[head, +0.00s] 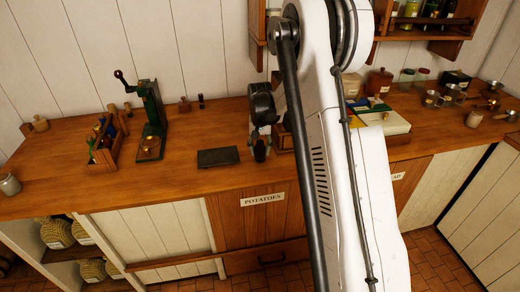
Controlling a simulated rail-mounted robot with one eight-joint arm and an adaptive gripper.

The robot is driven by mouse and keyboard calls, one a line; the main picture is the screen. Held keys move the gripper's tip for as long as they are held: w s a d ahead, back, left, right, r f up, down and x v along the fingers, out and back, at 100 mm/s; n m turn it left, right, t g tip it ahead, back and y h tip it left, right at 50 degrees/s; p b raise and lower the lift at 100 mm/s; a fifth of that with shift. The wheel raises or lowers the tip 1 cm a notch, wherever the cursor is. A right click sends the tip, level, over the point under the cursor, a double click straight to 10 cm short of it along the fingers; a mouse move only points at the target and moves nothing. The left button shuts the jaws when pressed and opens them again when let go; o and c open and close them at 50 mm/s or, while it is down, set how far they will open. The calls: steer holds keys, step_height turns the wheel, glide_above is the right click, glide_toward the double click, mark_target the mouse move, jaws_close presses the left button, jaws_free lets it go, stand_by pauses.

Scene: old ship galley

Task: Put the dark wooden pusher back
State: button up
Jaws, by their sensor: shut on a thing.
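My gripper (260,146) is in the head view just left of my white arm, pointing down over the front half of the wooden counter (180,185). It is shut on a small dark thing, which I take to be the dark wooden pusher. The pusher is hard to tell apart from the black fingers, and its shape and tilt cannot be made out. I cannot tell whether its lower end touches the counter. A flat dark slab (218,157) lies on the counter to the left of my gripper.
A green cranked machine (152,120) and a wooden caddy (106,140) with bottles stand left. Small brown (184,104) and dark (201,101) items stand at the back. Right of my arm are a pale box (383,120), jars and metal cups (433,98). My arm hides part of the counter.

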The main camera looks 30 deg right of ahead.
steer(key=shift+f, duration=0.15)
steer(key=o, duration=1.3)
